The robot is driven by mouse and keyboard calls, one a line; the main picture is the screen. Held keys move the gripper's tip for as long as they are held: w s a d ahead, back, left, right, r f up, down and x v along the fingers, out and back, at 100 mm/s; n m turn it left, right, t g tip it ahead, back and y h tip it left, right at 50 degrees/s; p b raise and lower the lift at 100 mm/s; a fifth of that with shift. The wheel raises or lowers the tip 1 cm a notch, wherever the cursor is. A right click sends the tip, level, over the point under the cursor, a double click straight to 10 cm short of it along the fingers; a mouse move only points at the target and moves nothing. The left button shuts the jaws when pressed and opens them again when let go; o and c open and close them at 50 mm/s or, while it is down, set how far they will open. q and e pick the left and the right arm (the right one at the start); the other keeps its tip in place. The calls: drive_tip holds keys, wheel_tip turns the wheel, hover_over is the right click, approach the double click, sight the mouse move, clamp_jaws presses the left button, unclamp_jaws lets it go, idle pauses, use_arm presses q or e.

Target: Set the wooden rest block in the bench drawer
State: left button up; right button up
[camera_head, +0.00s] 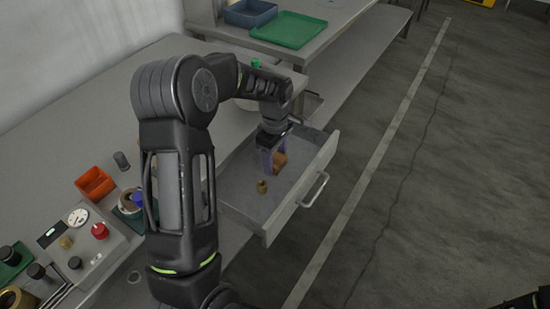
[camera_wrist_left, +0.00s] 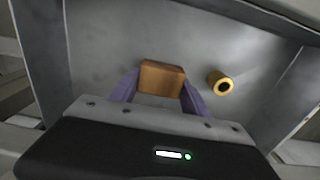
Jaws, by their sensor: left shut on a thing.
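The wooden rest block (camera_wrist_left: 162,78) is an orange-brown block between the two purple fingers of my left gripper (camera_wrist_left: 160,92). In the head view the block (camera_head: 280,160) shows beside the fingers of the left gripper (camera_head: 273,160), inside the outline of the open bench drawer (camera_head: 300,206). The gripper is shut on the block and points down into the drawer. I cannot tell whether the block touches the drawer floor. Only a dark piece of my right arm shows at the bottom right corner of the head view; its gripper is not visible.
A brass ring-like part (camera_head: 262,187) lies on the drawer floor near the block; it also shows in the wrist view (camera_wrist_left: 221,83). The drawer handle (camera_head: 314,190) faces the open floor. An orange bin (camera_head: 95,184) and a control box (camera_head: 82,238) stand on the bench.

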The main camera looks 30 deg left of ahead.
sight(275, 159)
use_arm(q)
drive_tip(key=shift+f, duration=0.1)
drive_tip(key=o, duration=0.9)
drive_tip(key=shift+f, duration=0.1)
drive_tip(key=o, duration=0.5)
wheel_tip(275, 159, up, 12)
drive_tip(key=shift+r, duration=0.25)
